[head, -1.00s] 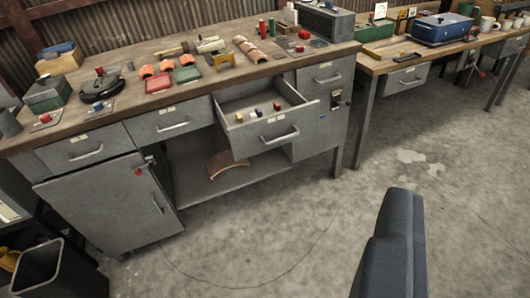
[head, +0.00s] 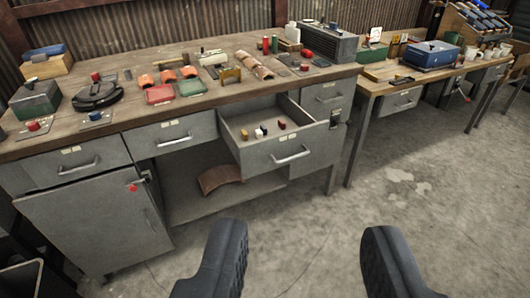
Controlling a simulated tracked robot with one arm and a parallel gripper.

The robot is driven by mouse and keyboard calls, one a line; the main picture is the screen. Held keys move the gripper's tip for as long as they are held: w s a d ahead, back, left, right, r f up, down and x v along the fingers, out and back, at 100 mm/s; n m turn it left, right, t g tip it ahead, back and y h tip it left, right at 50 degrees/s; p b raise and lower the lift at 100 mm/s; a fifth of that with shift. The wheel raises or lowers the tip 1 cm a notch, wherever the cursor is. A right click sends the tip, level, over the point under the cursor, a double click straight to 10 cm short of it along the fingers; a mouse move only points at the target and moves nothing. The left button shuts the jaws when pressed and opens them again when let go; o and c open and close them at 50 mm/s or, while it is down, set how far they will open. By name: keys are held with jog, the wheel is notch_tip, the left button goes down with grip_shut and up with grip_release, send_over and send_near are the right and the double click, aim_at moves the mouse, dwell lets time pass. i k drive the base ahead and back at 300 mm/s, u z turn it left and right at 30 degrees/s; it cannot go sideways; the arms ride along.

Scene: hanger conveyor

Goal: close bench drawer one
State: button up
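A grey metal bench drawer (head: 262,161) with a bar handle (head: 291,155) stands pulled out of the long workbench, right of the bench's middle. Several small coloured blocks (head: 264,131) lie inside it. The other bench drawers in view look shut, among them the left one (head: 85,163) and the one beside it (head: 172,134). Their labels are too small to read, so I cannot tell which is drawer one. My gripper (head: 304,228) is open and empty, its two dark fingers wide apart, in front of and below the open drawer in the picture.
The workbench top (head: 130,110) carries tools, tiles and boxes. A grey cabinet door (head: 95,225) with a red tag is at lower left. A curved tile (head: 219,178) lies on the shelf below. A second bench (head: 375,87) stands to the right. The concrete floor (head: 440,220) is clear.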

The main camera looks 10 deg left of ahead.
aim_at(303, 137)
jog(key=u, duration=0.1)
jog(key=i, duration=1)
jog(key=z, duration=0.1)
